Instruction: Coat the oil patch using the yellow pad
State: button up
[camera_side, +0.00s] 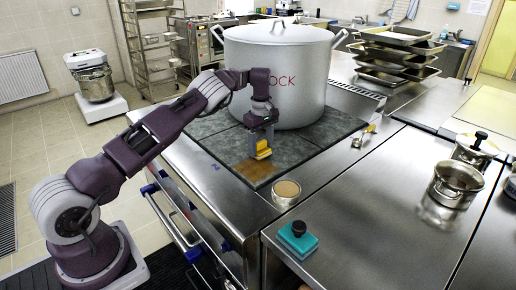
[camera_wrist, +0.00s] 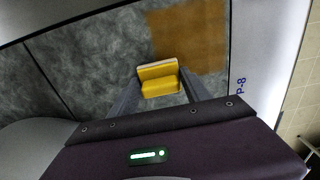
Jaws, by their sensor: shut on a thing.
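The yellow pad (camera_side: 263,149) is held between the fingers of my gripper (camera_side: 261,140), above the dark stone slab, close to the oil patch. It also shows in the wrist view (camera_wrist: 159,80), pale along its far edge, between the two fingers (camera_wrist: 160,88). The oil patch (camera_side: 252,172) is a brown, roughly square stain near the slab's front corner. In the wrist view the oil patch (camera_wrist: 195,38) lies just beyond the pad, which overlaps its near left edge in the picture. I cannot tell whether the pad touches the slab.
A large stockpot (camera_side: 285,75) stands on the slab (camera_side: 322,132) behind my gripper. A small bowl of tan liquid (camera_side: 286,192) and a teal block with a black knob (camera_side: 297,238) are on the steel counter in front. Spoons (camera_side: 363,136) and a small pot (camera_side: 455,183) are to the right.

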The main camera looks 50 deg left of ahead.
aim_at(253, 161)
jog(key=shift+s+d+f, duration=0.1)
jog(key=shift+s+f, duration=0.35)
jog(key=shift+s, duration=1.45)
jog(key=shift+c, duration=0.7)
notch_tip(253, 161, up, 8)
